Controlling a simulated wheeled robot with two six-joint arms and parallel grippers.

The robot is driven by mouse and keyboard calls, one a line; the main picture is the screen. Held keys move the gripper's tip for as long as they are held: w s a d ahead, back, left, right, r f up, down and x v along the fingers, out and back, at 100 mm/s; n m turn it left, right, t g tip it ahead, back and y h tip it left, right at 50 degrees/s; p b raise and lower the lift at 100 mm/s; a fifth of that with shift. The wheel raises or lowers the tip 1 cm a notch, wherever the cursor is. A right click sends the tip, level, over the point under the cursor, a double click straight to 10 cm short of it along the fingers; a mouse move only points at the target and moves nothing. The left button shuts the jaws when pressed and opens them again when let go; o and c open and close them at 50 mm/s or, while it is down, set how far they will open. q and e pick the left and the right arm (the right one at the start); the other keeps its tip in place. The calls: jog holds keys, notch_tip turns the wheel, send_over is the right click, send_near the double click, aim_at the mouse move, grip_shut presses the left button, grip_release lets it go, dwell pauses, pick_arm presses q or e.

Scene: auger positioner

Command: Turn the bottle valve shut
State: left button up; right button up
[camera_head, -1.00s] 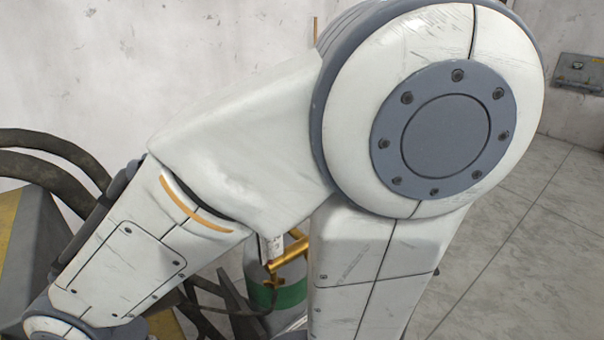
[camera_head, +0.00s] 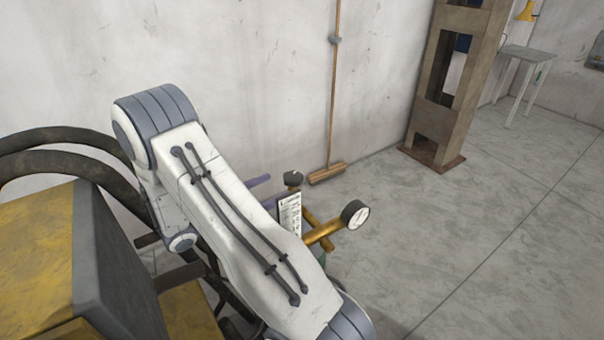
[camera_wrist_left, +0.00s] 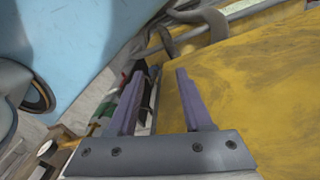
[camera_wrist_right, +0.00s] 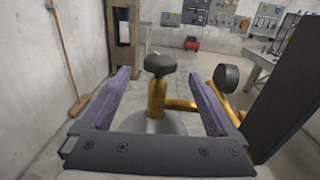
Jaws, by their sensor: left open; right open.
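The bottle valve has a dark round knob (camera_head: 293,179) above brass fittings (camera_head: 322,234). A gauge (camera_head: 355,214) sits on the right end of the brass. A little green of the bottle (camera_head: 321,256) shows below; most of it is hidden by my right arm. In the right wrist view the knob (camera_wrist_right: 160,65) stands upright ahead, between the open purple fingers of my right gripper (camera_wrist_right: 158,77), with no contact visible. One of its fingers shows beside the knob in the head view. My left gripper (camera_wrist_left: 160,74) is open and empty, over a yellow surface.
A yellow and grey machine (camera_head: 120,260) with thick dark hoses (camera_head: 60,140) fills the left. A broom (camera_head: 333,100) leans on the wall. A rusty steel frame (camera_head: 440,110) and a small table (camera_head: 528,60) stand behind. The floor at right is clear.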

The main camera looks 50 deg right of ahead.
aim_at(302, 179)
jog(key=p+x, duration=0.3)
jog(key=x, duration=0.5)
jog(key=shift+d+r, duration=0.15)
jog(key=shift+d, duration=0.1)
jog(key=shift+p+x, duration=0.3)
jog(key=shift+x, duration=0.55)
jog(key=c, duration=1.4)
jog(key=shift+o, duration=0.2)
jog(key=shift+m+g, duration=0.3)
jog(key=shift+g, duration=0.1)
jog(key=shift+s+a+m+g+y+b, duration=0.2)
jog(key=shift+s+a+m+g+y, duration=0.15)
jog(key=shift+m+g+y, duration=1.5)
jog(key=shift+s+a+m+g+y+b, duration=0.25)
jog(key=shift+s+a+m+g+y, duration=0.1)
jog(key=shift+m+g+y, duration=1.45)
jog(key=shift+s+a+m+g+y+b, duration=0.25)
jog(key=shift+s+m+g+y, duration=0.1)
jog(key=shift+m+g+y, duration=1.45)
jog(key=shift+n+g, duration=0.25)
jog(key=shift+n, duration=0.1)
